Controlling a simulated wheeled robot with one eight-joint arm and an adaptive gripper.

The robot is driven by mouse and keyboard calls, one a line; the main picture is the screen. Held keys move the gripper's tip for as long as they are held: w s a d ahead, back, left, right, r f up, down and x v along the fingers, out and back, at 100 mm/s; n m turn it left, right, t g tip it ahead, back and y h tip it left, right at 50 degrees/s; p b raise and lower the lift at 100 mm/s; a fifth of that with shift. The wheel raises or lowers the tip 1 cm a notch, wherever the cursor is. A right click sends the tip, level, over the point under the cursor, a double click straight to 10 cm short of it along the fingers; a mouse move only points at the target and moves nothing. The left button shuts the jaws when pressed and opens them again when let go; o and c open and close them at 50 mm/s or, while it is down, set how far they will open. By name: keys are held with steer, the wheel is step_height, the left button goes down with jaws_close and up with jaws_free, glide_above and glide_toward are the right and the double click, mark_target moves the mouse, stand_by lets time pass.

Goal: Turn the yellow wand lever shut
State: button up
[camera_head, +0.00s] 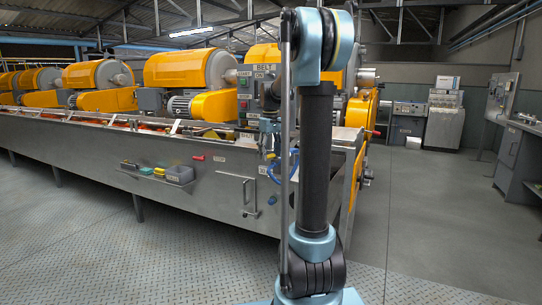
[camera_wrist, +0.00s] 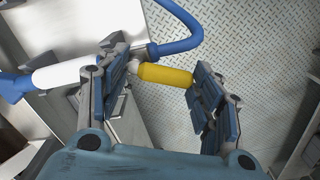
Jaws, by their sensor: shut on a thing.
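The yellow wand lever (camera_wrist: 165,76) is a rounded yellow bar in the middle of the wrist view. It spans the space between the two blue-padded fingers of my gripper (camera_wrist: 160,73), which are shut on it with their tips well apart. The lever's left end meets a pale joint beside the left finger. The white wand body (camera_wrist: 68,74) runs out left behind that finger and ends in a blue piece (camera_wrist: 14,88). A blue hose (camera_wrist: 188,43) curves up from the joint. In the head view my arm hides much of this area, and I cannot make out the lever.
The blue hose also shows low in the head view (camera_head: 274,174), beside the steel extractor line (camera_head: 212,188). A belt start panel (camera_head: 265,79) stands above it. Yellow rollers (camera_head: 178,69) line the back. The floor (camera_head: 415,220) is clear at the right.

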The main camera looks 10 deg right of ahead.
steer(key=w+m, duration=0.1)
steer(key=m, duration=0.3)
steer(key=w+m, duration=0.1)
steer(key=m, duration=0.3)
steer(key=w+m, duration=0.1)
steer(key=m, duration=0.3)
steer(key=shift+d+m, duration=0.1)
steer(key=shift+m, duration=0.2)
stand_by(0.4)
steer(key=o, duration=1.1)
steer(key=shift+c, duration=0.2)
step_height(320, 180, up, 12)
